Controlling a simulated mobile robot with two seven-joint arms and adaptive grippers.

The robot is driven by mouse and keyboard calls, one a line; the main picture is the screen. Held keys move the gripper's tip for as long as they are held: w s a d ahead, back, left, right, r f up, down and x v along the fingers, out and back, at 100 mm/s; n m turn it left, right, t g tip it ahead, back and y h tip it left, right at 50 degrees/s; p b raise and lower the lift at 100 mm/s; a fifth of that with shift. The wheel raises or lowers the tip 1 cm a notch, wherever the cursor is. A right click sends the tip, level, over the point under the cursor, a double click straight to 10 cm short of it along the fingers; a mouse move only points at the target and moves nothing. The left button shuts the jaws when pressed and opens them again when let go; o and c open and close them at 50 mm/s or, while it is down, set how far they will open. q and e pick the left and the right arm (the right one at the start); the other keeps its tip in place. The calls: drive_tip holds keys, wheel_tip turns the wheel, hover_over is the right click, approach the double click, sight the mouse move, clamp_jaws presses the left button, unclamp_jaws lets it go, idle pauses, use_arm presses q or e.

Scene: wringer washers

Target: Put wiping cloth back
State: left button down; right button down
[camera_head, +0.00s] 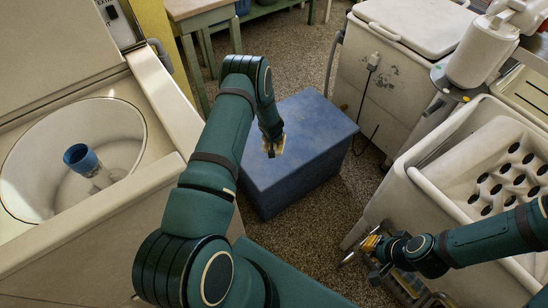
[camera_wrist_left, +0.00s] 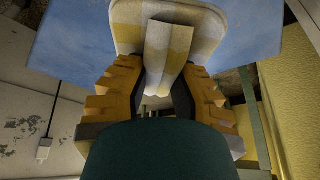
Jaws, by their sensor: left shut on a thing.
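The wiping cloth (camera_wrist_left: 180,22), pale with yellow stripes, is pinched between the fingers of my left gripper (camera_wrist_left: 166,85). Part of it bunches up between the fingers and a flatter part spreads beyond them. In the head view the cloth (camera_head: 279,144) is a small pale patch at the tip of my left arm, over the blue box (camera_head: 318,133). I cannot tell whether the cloth touches the box top. My right gripper (camera_head: 358,254) is low at the right, beside the white tub, and holds no cloth; its finger opening is unclear.
An open washer (camera_head: 98,118) with a blue-topped agitator (camera_head: 82,158) stands at left. A lidded white washer (camera_head: 385,78) stands behind the box at right. A white tub (camera_head: 424,205) with a perforated inner wall is at right. Speckled floor (camera_head: 310,252) lies in front of the box.

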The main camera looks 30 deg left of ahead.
use_arm(q)
drive_tip(key=shift+n, duration=0.3)
wheel_tip(320, 180, down, 8)
drive_tip(key=shift+s+r+b, duration=0.1)
drive_tip(key=shift+b, duration=0.85)
wheel_tip(320, 180, down, 3)
drive_tip(key=shift+f+b, duration=0.15)
drive_tip(key=shift+b, duration=0.35)
drive_tip(key=c, duration=0.9)
unclamp_jaws()
